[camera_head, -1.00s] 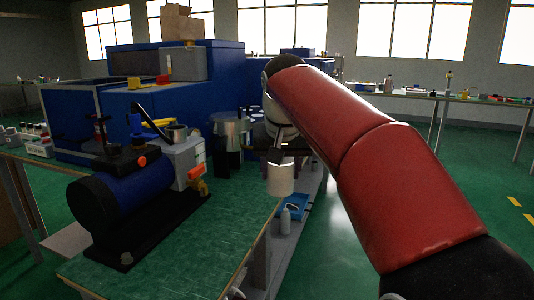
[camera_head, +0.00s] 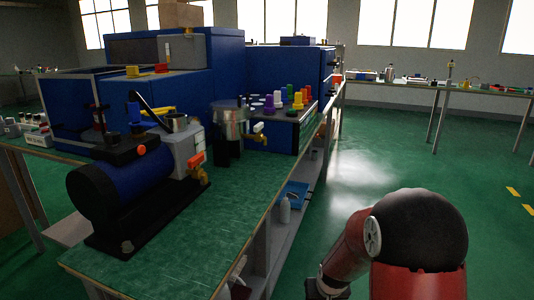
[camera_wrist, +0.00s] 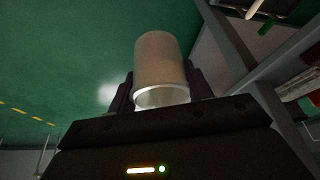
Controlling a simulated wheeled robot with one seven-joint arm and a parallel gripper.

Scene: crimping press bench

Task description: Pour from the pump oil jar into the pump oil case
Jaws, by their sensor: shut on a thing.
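My gripper (camera_wrist: 160,84) is shut on a pale cylindrical jar (camera_wrist: 161,58), with one dark finger on each side of it. The jar's round rim faces the wrist camera; its contents cannot be made out. Green floor lies behind the jar. The jar does not show in the head view. The pump oil case (camera_head: 188,148) is the grey box at the right end of the blue pump (camera_head: 140,190) on the green bench, with an orange-handled brass tap at its front. A metal cup (camera_head: 176,122) is at its top. My gripper is away from the case.
The green bench top (camera_head: 185,245) is clear in front of the pump. Behind stand a metal pot (camera_head: 230,122) with a tap and several coloured bottles (camera_head: 290,98). A lower shelf holds a blue tray (camera_head: 297,193) and a bottle (camera_head: 285,210). Open floor lies right of the bench.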

